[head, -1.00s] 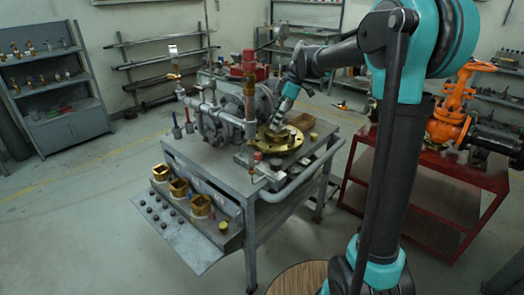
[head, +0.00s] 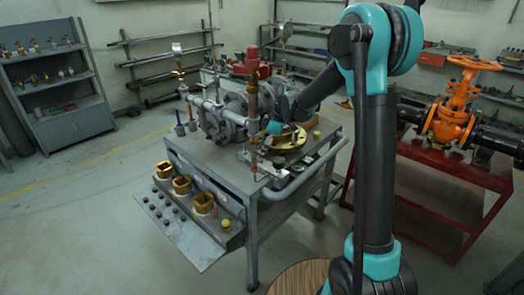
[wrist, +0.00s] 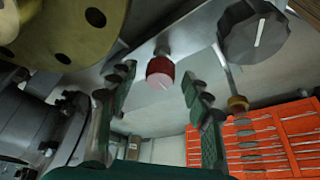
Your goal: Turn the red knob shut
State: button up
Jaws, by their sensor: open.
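The red knob (wrist: 160,72) is in the wrist view, a short ribbed cylinder with a pale line on its face, mounted on a grey metal part. My gripper (wrist: 157,77) is open, with one dark green stepped finger on each side of the knob in the picture. I see a gap on both sides and no contact; the depth between fingertips and knob is hard to tell. In the head view my wrist (head: 274,127) is low over the bench beside the pipework. The fingers are hidden there, and I cannot pick out this knob with certainty.
A large black knob (wrist: 253,35) with a white pointer and a small brass knob (wrist: 238,103) are close to the right finger. A brass flange (wrist: 65,30) is at upper left. In the head view, an upright brass valve stem (head: 253,100) stands by my wrist.

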grip_shut()
dwell(0.4)
jog(key=shift+m, duration=0.3)
jog(key=m+t, duration=0.1)
jog(key=m, duration=0.1)
jog(key=m+t, duration=0.1)
jog(key=m, duration=0.2)
jog(key=shift+s+a, duration=0.1)
jog(key=shift+s, duration=0.1)
jog(key=m+t+h, duration=0.1)
jog(key=m, duration=0.2)
jog(key=m+t+h, duration=0.1)
jog(key=m, duration=0.2)
jog(key=shift+s+a+m, duration=0.1)
jog(key=shift+m, duration=0.2)
grip_release()
